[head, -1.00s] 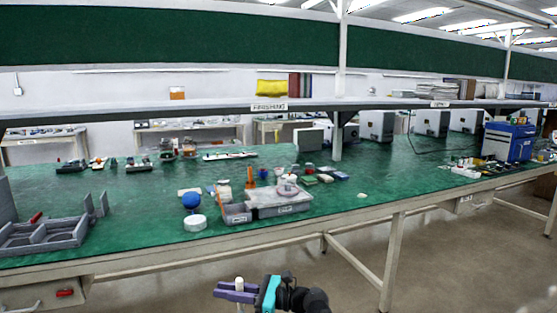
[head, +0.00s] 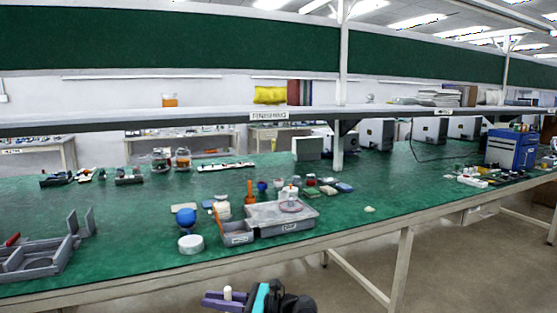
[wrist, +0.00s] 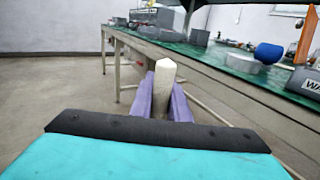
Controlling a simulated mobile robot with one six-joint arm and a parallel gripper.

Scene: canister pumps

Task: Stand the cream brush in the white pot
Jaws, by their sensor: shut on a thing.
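My gripper (head: 226,300) has purple fingers and is low in the head view, in front of the bench's front edge. It is shut on the cream brush (head: 228,292), whose pale end stands up between the fingers. In the wrist view the brush (wrist: 163,76) is a blunt cream bar held between the fingers (wrist: 162,104); its lower part is hidden. A low, round white thing, which looks like the white pot (head: 191,245), stands near the front edge of the green bench top. It also shows in the wrist view (wrist: 243,62), right of and beyond the brush.
A blue ball (head: 185,217) is just behind the pot. A grey divided tray (head: 35,259) is at left. A shelf (head: 230,119) spans above the bench.

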